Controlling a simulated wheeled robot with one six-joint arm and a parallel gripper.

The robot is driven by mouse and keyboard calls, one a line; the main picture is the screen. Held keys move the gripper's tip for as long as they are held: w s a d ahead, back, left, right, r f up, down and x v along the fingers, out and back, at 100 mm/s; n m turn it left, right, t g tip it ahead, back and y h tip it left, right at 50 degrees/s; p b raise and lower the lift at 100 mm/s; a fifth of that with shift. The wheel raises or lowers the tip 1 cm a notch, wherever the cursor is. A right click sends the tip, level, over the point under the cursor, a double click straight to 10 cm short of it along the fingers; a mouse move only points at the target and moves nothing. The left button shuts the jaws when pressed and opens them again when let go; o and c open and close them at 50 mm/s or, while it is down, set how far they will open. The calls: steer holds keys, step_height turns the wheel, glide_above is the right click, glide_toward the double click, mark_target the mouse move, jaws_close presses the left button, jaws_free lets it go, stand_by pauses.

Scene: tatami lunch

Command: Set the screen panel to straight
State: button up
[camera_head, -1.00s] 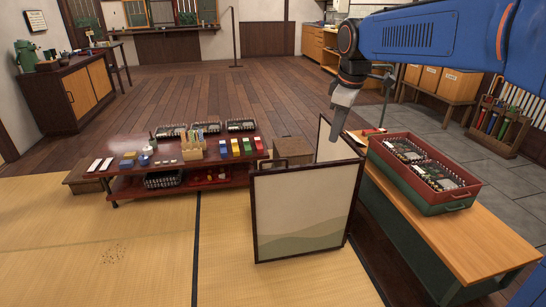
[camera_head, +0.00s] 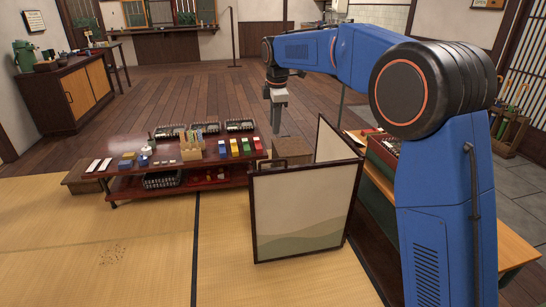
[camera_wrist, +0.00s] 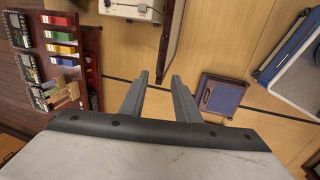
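The folding screen has a front panel (camera_head: 303,212), pale in a dark frame, standing upright on the tatami in the head view. A second panel (camera_head: 334,142) stands behind it at an angle, so the screen is bent at the right edge. A dark-framed edge (camera_wrist: 172,38) at the top of the wrist view looks like part of the screen, but I cannot be sure. My gripper (camera_head: 277,118) points down, beyond and above the screen, apart from it.
A low red-brown table (camera_head: 220,178) with small boxes and trays stands left of the screen. A wooden box (camera_head: 292,150) sits behind it. A wooden-topped bench (camera_head: 517,250) is at right, partly hidden by my arm.

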mark_target(273, 161)
steer(key=w+f, duration=0.1)
steer(key=f, duration=0.4)
steer(key=w+f, duration=0.1)
steer(key=f, duration=0.4)
steer(key=w+f, duration=0.1)
steer(key=f, duration=0.4)
steer(key=shift+a+f, duration=0.4)
jaws_close()
